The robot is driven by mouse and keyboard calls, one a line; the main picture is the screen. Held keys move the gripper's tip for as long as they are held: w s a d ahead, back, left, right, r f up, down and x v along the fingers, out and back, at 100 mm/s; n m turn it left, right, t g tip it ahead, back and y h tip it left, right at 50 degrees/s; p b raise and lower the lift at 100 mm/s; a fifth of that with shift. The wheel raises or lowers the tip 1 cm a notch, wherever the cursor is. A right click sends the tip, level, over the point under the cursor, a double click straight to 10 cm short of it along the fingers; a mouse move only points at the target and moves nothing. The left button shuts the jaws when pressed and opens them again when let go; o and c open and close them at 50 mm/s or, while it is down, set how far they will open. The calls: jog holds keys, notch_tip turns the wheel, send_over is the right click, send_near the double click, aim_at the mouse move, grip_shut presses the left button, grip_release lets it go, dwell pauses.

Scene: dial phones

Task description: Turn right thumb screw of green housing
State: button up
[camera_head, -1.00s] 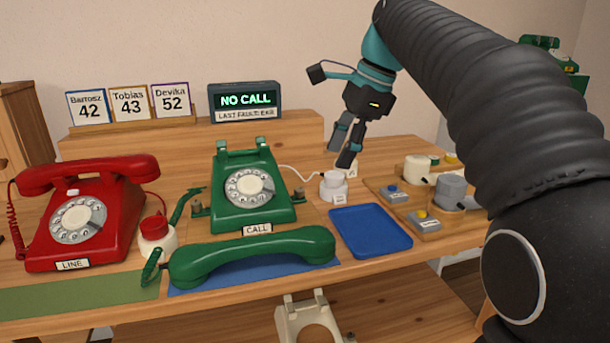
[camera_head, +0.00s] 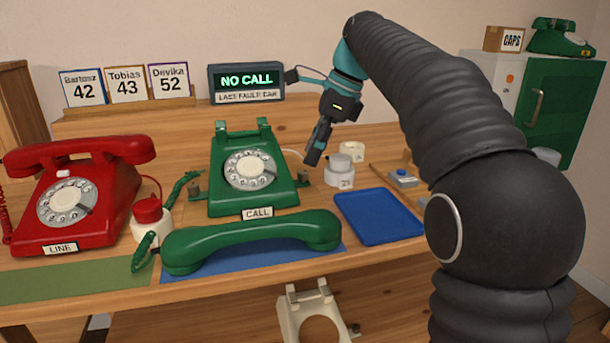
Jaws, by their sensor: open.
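The green phone housing (camera_head: 228,200) with its white dial (camera_head: 249,170) stands in the middle of the table, labelled CALL. Its right thumb screw (camera_head: 303,177) is a small brownish knob at the housing's right side. A matching left thumb screw (camera_head: 193,192) is on the other side. My gripper (camera_head: 316,153) points down just above and slightly right of the right screw. It is open and looks empty; its fingers overlap in this view. A gap shows between fingertips and screw, but the depth is hard to tell.
A white jar (camera_head: 340,178) stands close right of the screw. The green handset (camera_head: 250,240) lies in front on a blue mat. A blue tray (camera_head: 378,217) is at right, the red phone (camera_head: 80,195) at left. The NO CALL display (camera_head: 246,82) is behind.

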aim_at(303, 172)
jog(key=shift+b+x, duration=0.45)
jog(key=shift+x, duration=1.85)
grip_shut()
